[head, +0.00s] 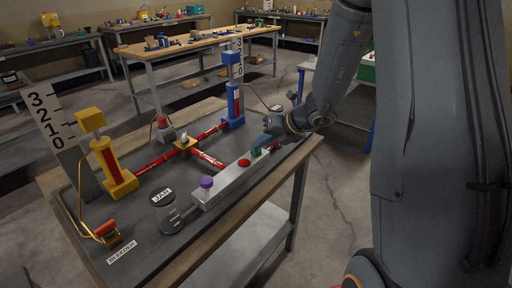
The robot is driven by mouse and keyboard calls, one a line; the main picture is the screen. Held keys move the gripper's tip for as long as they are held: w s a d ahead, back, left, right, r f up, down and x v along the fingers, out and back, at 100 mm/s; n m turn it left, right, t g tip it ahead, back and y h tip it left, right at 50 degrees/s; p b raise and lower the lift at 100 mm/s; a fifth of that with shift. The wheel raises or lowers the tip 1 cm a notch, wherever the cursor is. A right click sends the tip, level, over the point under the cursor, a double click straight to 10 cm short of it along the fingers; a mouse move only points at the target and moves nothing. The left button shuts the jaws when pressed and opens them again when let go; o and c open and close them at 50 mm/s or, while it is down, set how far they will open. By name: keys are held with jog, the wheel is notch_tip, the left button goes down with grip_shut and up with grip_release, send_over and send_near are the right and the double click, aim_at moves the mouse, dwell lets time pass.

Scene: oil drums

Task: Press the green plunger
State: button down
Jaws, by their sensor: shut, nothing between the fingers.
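The green plunger (256,151) is a small knob on top of a long light-grey block (228,181) near the table's front edge. My gripper (258,144) is shut and empty, with its tip right at the green plunger. I cannot tell whether it touches the plunger or hovers just above it. A red knob (244,163) and a purple knob (206,182) stand on the same block, nearer to the left. The right end of the block is partly hidden by my gripper and arm.
A yellow cylinder (108,165) and a blue cylinder (235,105) stand upright, joined by red tubes (153,162). Number scales stand behind both. More workbenches (190,42) stand behind.

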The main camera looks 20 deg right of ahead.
aim_at(260, 150)
jog(key=shift+s+f, duration=0.3)
jog(key=shift+f, duration=0.5)
jog(key=shift+r, duration=0.15)
jog(key=r+p, duration=0.6)
jog(key=shift+w+r, duration=0.25)
jog(key=shift+r, duration=0.05)
jog(key=shift+w, duration=0.1)
jog(key=s+a+f+n+g+h+b, duration=0.1)
jog(key=s+a+n+g, duration=0.1)
jog(key=s+n, duration=0.55)
jog(key=s+a+f+n+g+b, duration=0.1)
jog(key=s+a+n+g, duration=0.15)
jog(key=s+n, duration=0.45)
jog(key=s+d+n+h+b, duration=0.2)
jog(key=s+n+h, duration=0.3)
jog(key=n, duration=1.7)
jog(key=s+d+g, duration=0.1)
jog(key=s, duration=0.3)
jog(key=shift+s+d, duration=0.15)
jog(key=shift+s, duration=0.25)
